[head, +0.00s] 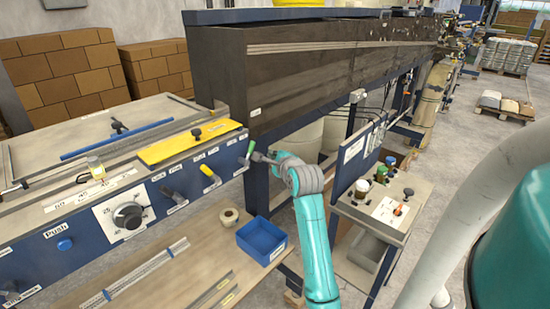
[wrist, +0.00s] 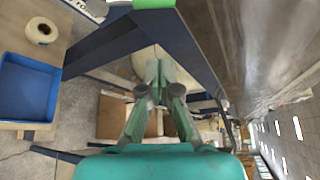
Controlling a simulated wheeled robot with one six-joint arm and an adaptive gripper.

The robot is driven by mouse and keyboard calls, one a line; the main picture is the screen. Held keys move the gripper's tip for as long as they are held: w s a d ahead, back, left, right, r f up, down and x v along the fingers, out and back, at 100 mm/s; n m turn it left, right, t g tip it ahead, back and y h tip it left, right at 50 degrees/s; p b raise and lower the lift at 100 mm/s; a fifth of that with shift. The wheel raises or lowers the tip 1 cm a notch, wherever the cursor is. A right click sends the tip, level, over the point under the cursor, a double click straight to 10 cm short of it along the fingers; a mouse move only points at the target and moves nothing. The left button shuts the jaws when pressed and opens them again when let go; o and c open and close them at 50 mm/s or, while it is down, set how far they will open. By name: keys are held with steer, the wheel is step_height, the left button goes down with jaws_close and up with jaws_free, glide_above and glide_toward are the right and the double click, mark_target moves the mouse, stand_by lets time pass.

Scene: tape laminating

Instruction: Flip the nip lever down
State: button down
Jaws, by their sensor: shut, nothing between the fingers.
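A row of levers lines the blue front panel of the machine (head: 150,205). A green-handled lever (head: 251,147) sits at the panel's right end. A yellow-tipped lever (head: 208,172) and a dark lever (head: 170,193) are further left. The labels are too small to tell surely which is the nip lever. My gripper (head: 258,157) is right beside the green lever; I cannot tell whether they touch. In the wrist view, my gripper (wrist: 160,82) has its fingers together and empty. A green piece (wrist: 153,4), probably this lever, shows at the top edge.
A blue bin (head: 262,241) and a tape roll (head: 229,216) are on the lower bench (head: 195,245). The long dark machine housing (head: 300,70) rises behind my gripper. A small stand (head: 385,215) with knobs is to the right of my arm.

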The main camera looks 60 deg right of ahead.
steer(key=w, duration=0.5)
steer(key=shift+w+d+r, duration=0.1)
steer(key=shift+w+r, duration=0.15)
steer(key=shift+r, duration=0.05)
steer(key=shift+a+r+n, duration=0.2)
steer(key=shift+a+n, duration=0.05)
steer(key=shift+n, duration=0.25)
stand_by(0.4)
steer(key=a+n+h, duration=0.1)
steer(key=a+n+t+h, duration=0.1)
steer(key=n, duration=0.1)
steer(key=r+n+t+h, duration=0.1)
steer(key=shift+w+a+n, duration=0.3)
steer(key=shift+w+a, duration=0.1)
steer(key=n, duration=0.1)
steer(key=a+n+t, duration=0.2)
steer(key=shift+w+a+f+n+h, duration=0.1)
steer(key=shift+w+a+n+h, duration=0.15)
steer(key=shift+n+h, duration=0.15)
stand_by(0.5)
